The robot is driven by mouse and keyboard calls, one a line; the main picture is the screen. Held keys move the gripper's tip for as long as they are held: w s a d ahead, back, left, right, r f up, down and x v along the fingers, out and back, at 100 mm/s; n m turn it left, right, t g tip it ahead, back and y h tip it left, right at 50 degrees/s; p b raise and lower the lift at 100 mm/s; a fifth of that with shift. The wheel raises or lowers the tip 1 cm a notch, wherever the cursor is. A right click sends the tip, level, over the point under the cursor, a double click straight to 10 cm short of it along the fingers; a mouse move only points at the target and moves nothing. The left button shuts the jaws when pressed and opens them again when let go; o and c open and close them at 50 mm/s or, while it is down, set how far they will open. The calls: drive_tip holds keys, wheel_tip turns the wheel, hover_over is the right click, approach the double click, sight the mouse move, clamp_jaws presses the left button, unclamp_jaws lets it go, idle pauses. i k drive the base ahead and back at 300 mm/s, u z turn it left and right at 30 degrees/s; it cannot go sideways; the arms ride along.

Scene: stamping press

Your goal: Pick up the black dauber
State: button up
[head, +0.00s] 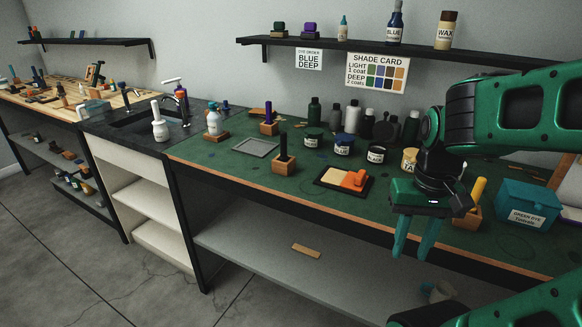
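The black dauber (283,147) stands upright in a small wooden block (284,167) on the green-topped bench, near its front edge. My gripper (414,250) hangs at the right, in front of the bench's front edge, with its green fingers pointing down. The two fingers are apart with nothing visible between them. It is to the right of the dauber and well clear of it.
A grey tray (255,147) and a purple dauber (268,112) in a block are behind the black one. An orange item on a dark board (344,180) lies to its right. Several jars (343,146) and bottles line the back. A teal box (527,205) sits at far right.

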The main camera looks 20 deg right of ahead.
sight(283, 158)
drive_tip(key=u, duration=0.6)
drive_tip(key=i, duration=0.95)
drive_tip(key=z, duration=0.05)
